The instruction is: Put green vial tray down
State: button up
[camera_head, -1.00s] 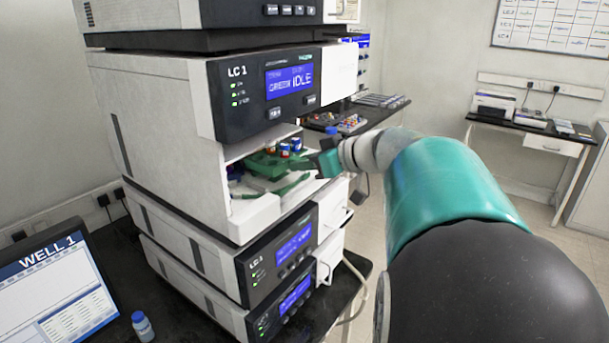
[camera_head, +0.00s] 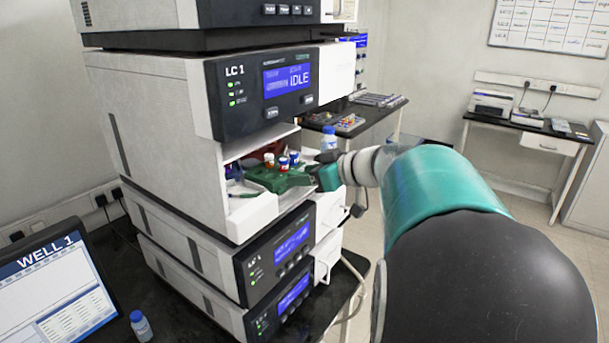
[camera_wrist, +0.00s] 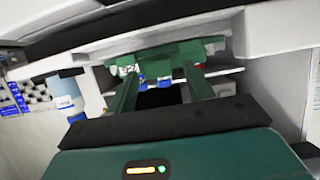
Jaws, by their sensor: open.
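The green vial tray (camera_head: 264,179) is inside the open bay of the LC 1 instrument and appears to rest on the bay floor. Vials (camera_head: 283,163) with red, blue and orange colouring stand in it. My gripper (camera_head: 299,179) reaches into the bay from the right, at the tray's near right side. In the wrist view the tray (camera_wrist: 165,55) lies ahead of my fingertips (camera_wrist: 160,72), with the two fingers spread apart. Whether the fingertips still touch the tray is unclear.
The bay (camera_head: 252,214) has a raised front lip and side walls, with the display panel (camera_head: 265,92) overhanging. A red object (camera_head: 262,151) shows behind the tray. A blue-capped bottle (camera_head: 329,138) stands behind my wrist.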

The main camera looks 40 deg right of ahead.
jog(key=v, duration=1.1)
jog(key=w+a+r+m+t+h, duration=0.4)
jog(key=w+a+r+h, duration=0.2)
jog(key=r+h, duration=0.15)
jog(key=s+a+f+g+y, duration=0.1)
jog(key=s+a+f+g, duration=0.4)
jog(key=s+a+f, duration=0.3)
jog(key=s+a+f+g+y, duration=0.2)
jog(key=s+a+f+g, duration=0.4)
jog(key=a+f, duration=0.7)
jog(key=s+f, duration=0.1)
jog(key=s, duration=0.1)
jog(key=shift+s+a, duration=0.3)
jog(key=shift+s, duration=0.05)
jog(key=shift+f, duration=0.15)
